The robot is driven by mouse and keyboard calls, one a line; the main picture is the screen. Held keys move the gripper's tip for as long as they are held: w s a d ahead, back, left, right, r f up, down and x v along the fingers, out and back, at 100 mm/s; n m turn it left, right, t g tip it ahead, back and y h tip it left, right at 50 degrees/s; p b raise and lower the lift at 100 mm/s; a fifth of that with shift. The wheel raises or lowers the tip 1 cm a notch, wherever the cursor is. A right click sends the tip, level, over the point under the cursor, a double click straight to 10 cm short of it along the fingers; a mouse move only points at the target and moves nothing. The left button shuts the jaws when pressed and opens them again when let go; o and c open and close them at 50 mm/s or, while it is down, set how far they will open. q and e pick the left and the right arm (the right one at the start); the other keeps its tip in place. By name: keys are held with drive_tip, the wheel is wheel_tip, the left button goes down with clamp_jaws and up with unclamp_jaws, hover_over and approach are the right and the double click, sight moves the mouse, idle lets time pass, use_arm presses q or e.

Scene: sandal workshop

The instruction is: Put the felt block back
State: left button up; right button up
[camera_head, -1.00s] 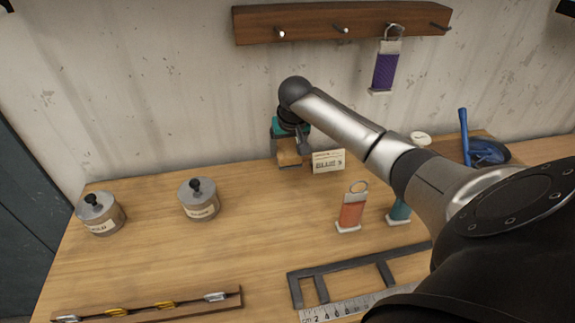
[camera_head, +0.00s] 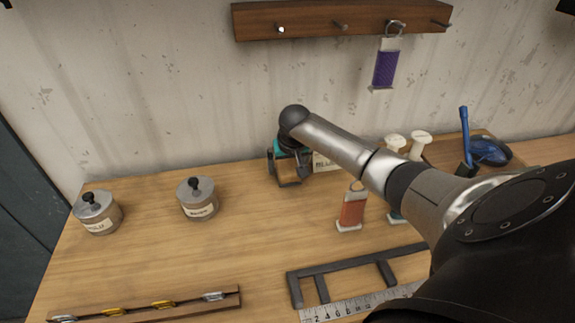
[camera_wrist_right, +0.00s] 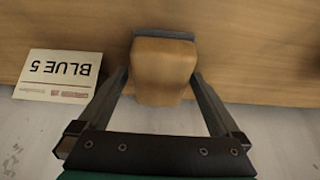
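The felt block (camera_wrist_right: 163,72) is a tan block with a grey strip along its far edge. In the right wrist view it sits between the two fingers of my right gripper (camera_wrist_right: 160,78). A narrow gap shows between the left finger and the block; the right finger is close to its other side, and touching is hard to tell. In the head view the right gripper (camera_head: 288,168) is low at the back of the table, by the wall, with the block (camera_head: 289,178) partly hidden between its fingers. My left gripper is out of view.
A "BLUE 5" card (camera_wrist_right: 58,77) stands beside the gripper. Two lidded jars (camera_head: 197,199) are at left. An orange tag (camera_head: 352,210) stands at right, near a dark frame (camera_head: 345,265) and a ruler (camera_head: 340,309). A purple tag (camera_head: 386,68) hangs from the peg rail (camera_head: 300,22).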

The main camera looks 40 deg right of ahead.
drive_tip(key=shift+s+a+r, duration=0.1)
drive_tip(key=shift+r, duration=0.3)
drive_tip(key=p+v, duration=0.3)
drive_tip(key=v, duration=0.8)
